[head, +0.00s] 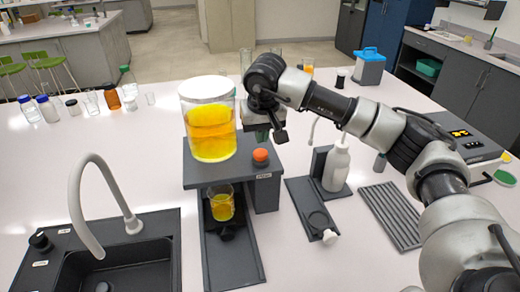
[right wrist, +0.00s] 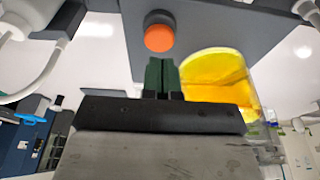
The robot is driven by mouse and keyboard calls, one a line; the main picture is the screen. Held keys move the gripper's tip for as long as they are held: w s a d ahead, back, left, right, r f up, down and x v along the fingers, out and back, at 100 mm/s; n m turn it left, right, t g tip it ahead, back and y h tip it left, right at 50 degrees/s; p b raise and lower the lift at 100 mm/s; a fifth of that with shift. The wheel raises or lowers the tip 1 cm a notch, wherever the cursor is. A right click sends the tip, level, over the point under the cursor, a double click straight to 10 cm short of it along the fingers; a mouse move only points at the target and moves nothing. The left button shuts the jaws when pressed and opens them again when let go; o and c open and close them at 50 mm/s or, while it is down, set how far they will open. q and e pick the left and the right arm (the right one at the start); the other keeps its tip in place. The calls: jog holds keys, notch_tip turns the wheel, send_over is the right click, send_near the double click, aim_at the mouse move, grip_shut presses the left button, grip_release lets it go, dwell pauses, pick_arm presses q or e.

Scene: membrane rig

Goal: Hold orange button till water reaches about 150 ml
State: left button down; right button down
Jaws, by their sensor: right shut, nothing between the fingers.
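The orange button (head: 261,155) sits on a dark block at the right of the grey rig (head: 200,174). It also shows in the right wrist view (right wrist: 159,38), just beyond my fingertips. A large clear vessel (head: 211,130) with yellow-orange liquid stands on top of the rig; its side shows in the right wrist view (right wrist: 215,80). A small beaker (head: 222,206) with some yellow liquid stands below, under the shelf; its markings are too small to read. My right gripper (head: 262,136) is shut and empty, above and behind the button, seemingly apart from it. My left gripper is not in view.
A black sink with a grey tap (head: 105,190) is at the left. A white wash bottle (head: 336,168) and a ribbed dark rack (head: 391,215) stand at the right. Several bottles line the back left. The white worktop is clear between the sink and those bottles.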

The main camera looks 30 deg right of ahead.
jog(key=b+v, duration=0.1)
jog(key=v, duration=0.4)
jog(key=shift+r, duration=0.25)
jog(key=shift+s, duration=0.1)
dwell(1.1)
jog(key=shift+t, duration=0.7)
jog(key=b+v, duration=0.4)
jog(key=b, duration=0.1)
jog(key=shift+s+d+r+b, duration=0.1)
jog(key=shift+s+r+b, duration=0.05)
jog(key=shift+s+b, duration=0.3)
